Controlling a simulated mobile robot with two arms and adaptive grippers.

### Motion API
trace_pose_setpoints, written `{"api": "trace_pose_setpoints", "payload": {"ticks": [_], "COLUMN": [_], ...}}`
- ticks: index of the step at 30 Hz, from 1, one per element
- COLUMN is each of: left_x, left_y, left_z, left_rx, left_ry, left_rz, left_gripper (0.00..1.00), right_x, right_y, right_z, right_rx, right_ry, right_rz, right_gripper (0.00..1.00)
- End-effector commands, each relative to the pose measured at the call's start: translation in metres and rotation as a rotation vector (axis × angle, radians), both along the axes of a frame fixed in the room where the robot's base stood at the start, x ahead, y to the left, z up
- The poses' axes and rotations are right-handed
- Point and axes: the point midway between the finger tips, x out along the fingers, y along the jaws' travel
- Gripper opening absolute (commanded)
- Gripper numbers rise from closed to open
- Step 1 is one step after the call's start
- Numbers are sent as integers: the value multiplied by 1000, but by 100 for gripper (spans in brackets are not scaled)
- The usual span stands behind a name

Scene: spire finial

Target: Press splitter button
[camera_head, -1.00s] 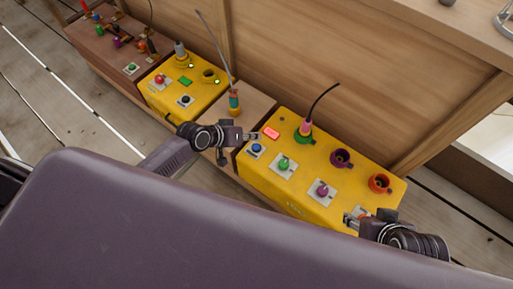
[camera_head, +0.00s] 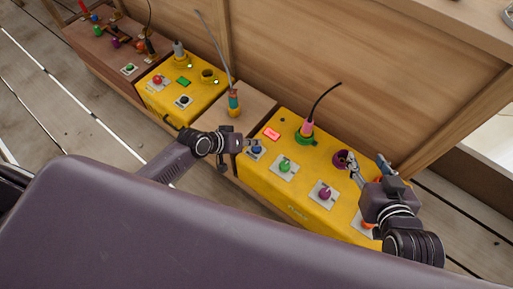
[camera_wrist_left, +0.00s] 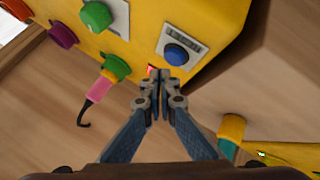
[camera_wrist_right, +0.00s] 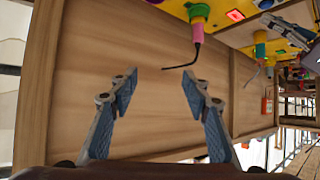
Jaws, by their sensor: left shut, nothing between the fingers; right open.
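The large yellow box (camera_head: 285,213) carries a row of buttons on white plates: blue (camera_head: 256,150), green (camera_head: 285,166), purple (camera_head: 325,193) and a mostly covered orange one (camera_head: 367,224). Their labels are too small to read, so I cannot tell which is the splitter button. My left gripper (camera_head: 249,146) is shut and empty close to the blue button. In the left wrist view its fingertips (camera_wrist_left: 161,72) appear just below the blue button (camera_wrist_left: 176,55); contact is not clear. My right gripper (camera_head: 367,163) is open and empty above the box's right end; its fingers (camera_wrist_right: 157,75) face the wooden panel.
A red lit panel (camera_head: 271,134) and a green socket (camera_head: 304,140) holding a pink plug (camera_head: 307,128) with a black cable lie behind the buttons. A purple socket (camera_head: 341,158) stands further right. A smaller yellow box (camera_head: 158,98) stands left, past a wooden gap holding a teal-and-orange plug (camera_head: 234,103).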

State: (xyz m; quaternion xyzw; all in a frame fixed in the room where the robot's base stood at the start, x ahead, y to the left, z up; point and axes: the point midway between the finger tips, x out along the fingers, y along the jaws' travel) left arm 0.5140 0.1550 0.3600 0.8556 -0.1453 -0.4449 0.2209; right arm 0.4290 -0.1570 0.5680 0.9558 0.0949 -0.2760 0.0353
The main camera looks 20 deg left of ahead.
Motion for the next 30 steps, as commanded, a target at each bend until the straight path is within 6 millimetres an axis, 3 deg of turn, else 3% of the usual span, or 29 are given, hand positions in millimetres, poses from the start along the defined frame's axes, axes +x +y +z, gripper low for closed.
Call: {"api": "trace_pose_setpoints", "payload": {"ticks": [9,30], "left_x": [0,0], "left_y": [0,0], "left_z": [-4,-4], "left_rx": [-1,0], "left_ry": [0,-1], "left_rz": [-1,1], "left_gripper": [0,0], "right_x": [9,9], "right_y": [4,4], "right_z": [12,12], "right_rx": [15,15], "right_ry": [-63,-62], "right_rz": [4,4], "right_gripper": [44,44]}}
